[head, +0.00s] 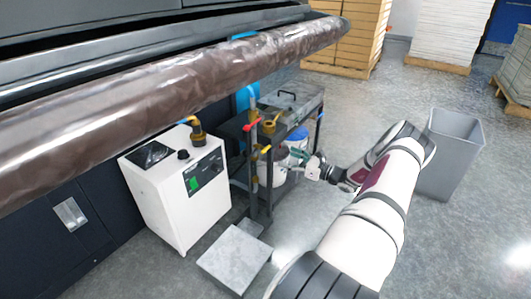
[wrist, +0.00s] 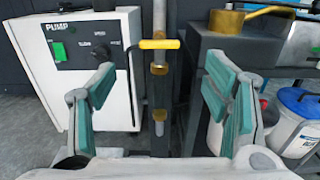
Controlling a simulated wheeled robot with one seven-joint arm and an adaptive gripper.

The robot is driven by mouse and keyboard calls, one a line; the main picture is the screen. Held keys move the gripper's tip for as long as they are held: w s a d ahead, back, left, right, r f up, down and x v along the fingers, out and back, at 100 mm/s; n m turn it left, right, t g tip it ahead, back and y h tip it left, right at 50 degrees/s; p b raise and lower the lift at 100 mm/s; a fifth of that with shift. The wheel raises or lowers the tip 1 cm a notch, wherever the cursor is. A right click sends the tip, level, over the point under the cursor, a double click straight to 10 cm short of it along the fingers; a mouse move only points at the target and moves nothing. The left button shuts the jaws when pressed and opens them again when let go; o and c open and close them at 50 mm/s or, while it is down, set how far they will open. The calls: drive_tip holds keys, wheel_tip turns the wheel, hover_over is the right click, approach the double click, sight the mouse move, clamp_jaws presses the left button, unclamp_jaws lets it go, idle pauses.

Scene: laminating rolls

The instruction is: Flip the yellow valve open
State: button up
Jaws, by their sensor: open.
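The yellow valve handle (wrist: 160,44) sits on a vertical pipe with brass fittings (wrist: 159,69). In the wrist view it lies level across the pipe, near the upper middle. In the head view the yellow handle (head: 265,149) is small, below a red handle (head: 251,125). My gripper (wrist: 160,72) is open, with its green-padded fingers on either side of the pipe in the picture. The handle appears ahead of and a little above the fingertips, and nothing is between the pads. In the head view my gripper (head: 308,167) is right of the pipe.
A white pump box (head: 180,190) stands left of the pipe. A dark cart (head: 290,100) and lidded buckets (head: 297,140) are behind and to the right. A large brown roll (head: 170,95) crosses above. A grey bin (head: 450,155) stands at right; floor is open near it.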

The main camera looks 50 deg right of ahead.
sight(267, 150)
drive_tip(key=w+b, duration=0.1)
drive_tip(key=w, duration=0.2)
drive_tip(key=w+b, duration=0.1)
drive_tip(key=w, duration=0.3)
drive_tip(key=w+a+b, duration=0.1)
drive_tip(key=w, duration=0.3)
drive_tip(key=shift+w, duration=0.1)
drive_tip(key=c, duration=1.2)
